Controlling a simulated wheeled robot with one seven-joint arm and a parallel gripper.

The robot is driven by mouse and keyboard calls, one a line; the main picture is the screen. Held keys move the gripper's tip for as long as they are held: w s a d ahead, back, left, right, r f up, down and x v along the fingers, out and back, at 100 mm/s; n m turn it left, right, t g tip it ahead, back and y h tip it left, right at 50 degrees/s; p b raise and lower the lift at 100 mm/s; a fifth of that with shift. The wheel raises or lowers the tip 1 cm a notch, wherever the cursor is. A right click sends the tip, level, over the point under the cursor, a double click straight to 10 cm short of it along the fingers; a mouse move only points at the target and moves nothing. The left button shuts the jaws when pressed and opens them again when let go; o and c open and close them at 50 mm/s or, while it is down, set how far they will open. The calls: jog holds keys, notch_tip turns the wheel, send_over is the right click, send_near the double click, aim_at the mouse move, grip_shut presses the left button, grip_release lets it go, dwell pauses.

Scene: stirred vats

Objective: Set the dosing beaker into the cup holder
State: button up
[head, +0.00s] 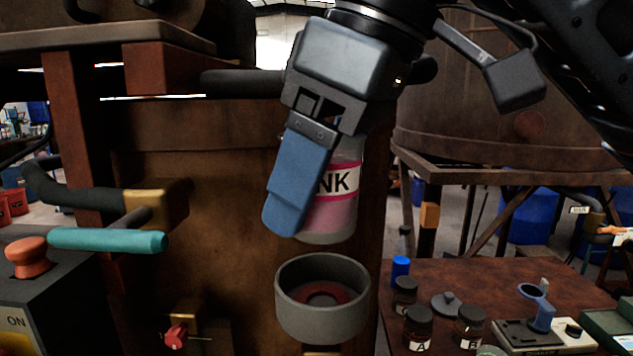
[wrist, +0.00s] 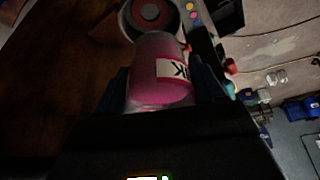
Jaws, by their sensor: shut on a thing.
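The dosing beaker (head: 336,195) is a clear vessel with pink contents and a white label with a pink border ending in "NK". My gripper (head: 300,190) is shut on it, with a blue finger in front of its left side. The beaker hangs roughly upright above the cup holder (head: 322,312), a grey round cup with a dark red ring inside. A gap shows between the beaker's base and the holder's rim. In the wrist view the beaker (wrist: 160,75) sits between the dark fingers, and the holder (wrist: 150,14) lies beyond it, empty.
A teal-handled lever (head: 108,240) and a control box with a red knob (head: 27,257) are at left. A small red valve (head: 176,336) is low on the brown vat. A table (head: 450,275) with several brown jars (head: 418,325) stands at right.

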aim_at(316, 226)
jog(key=shift+w+f, duration=0.15)
jog(key=shift+w, duration=0.15)
jog(key=shift+f+b, duration=1.95)
jog(key=shift+b, duration=0.25)
jog(key=shift+p, duration=0.7)
jog(key=shift+f+b, duration=0.3)
jog(key=shift+f, duration=0.4)
jog(key=o, duration=1.2)
jog(key=shift+o, duration=0.2)
